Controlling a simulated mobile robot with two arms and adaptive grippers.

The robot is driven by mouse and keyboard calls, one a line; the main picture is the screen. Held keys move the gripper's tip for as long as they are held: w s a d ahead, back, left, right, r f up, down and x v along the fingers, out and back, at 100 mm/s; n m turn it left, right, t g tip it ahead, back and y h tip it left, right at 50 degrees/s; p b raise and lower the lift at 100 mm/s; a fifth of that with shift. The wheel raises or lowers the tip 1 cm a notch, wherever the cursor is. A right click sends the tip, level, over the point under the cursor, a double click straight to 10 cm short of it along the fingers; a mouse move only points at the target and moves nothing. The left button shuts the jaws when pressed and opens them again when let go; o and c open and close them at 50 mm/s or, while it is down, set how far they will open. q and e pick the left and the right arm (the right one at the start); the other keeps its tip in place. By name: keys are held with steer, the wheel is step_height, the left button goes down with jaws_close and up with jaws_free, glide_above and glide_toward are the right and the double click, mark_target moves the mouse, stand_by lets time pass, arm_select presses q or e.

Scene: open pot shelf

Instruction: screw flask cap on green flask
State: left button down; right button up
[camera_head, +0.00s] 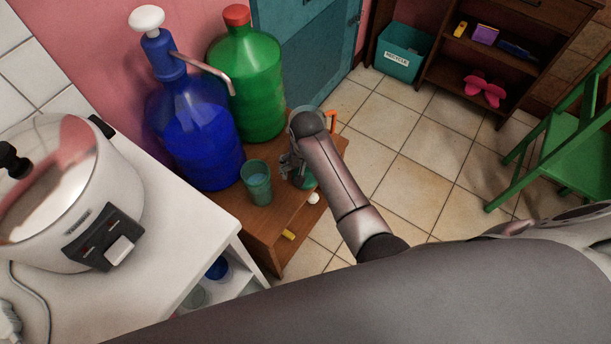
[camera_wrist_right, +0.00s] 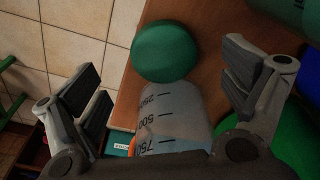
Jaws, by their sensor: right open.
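My right gripper (camera_head: 290,163) is over the wooden stand, and its two fingers (camera_wrist_right: 168,88) are wide apart in the right wrist view. A rounded green thing (camera_wrist_right: 165,52), apparently the green flask, lies in view between and beyond the fingertips, touched by neither. It is partly hidden under my gripper in the head view (camera_head: 304,180). A grey translucent piece with volume marks (camera_wrist_right: 170,112) shows nearer the palm; I cannot tell whether it belongs to the flask. A small white thing (camera_head: 313,198) sits by the stand's edge; I cannot tell whether it is the cap. My left gripper is out of view.
A teal glass (camera_head: 257,183), a blue pump bottle (camera_head: 197,140) and a large green bottle (camera_head: 250,90) stand close to my right gripper. An orange handle (camera_head: 333,121) shows behind the arm. A white cooker (camera_head: 65,185) is at left. Tiled floor (camera_head: 410,150) is clear.

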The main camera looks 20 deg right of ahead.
mark_target(306, 175)
steer(key=shift+w+d+f+b, duration=0.1)
steer(key=shift+w+f+b, duration=0.1)
steer(key=shift+f, duration=0.55)
steer(key=shift+w+a+f+b, duration=0.15)
steer(key=shift+w+f, duration=0.1)
steer(key=shift+f, duration=0.55)
steer(key=shift+w+d+f+b, duration=0.15)
steer(key=shift+w+f, duration=0.05)
steer(key=shift+f, duration=0.55)
steer(key=c, duration=0.9)
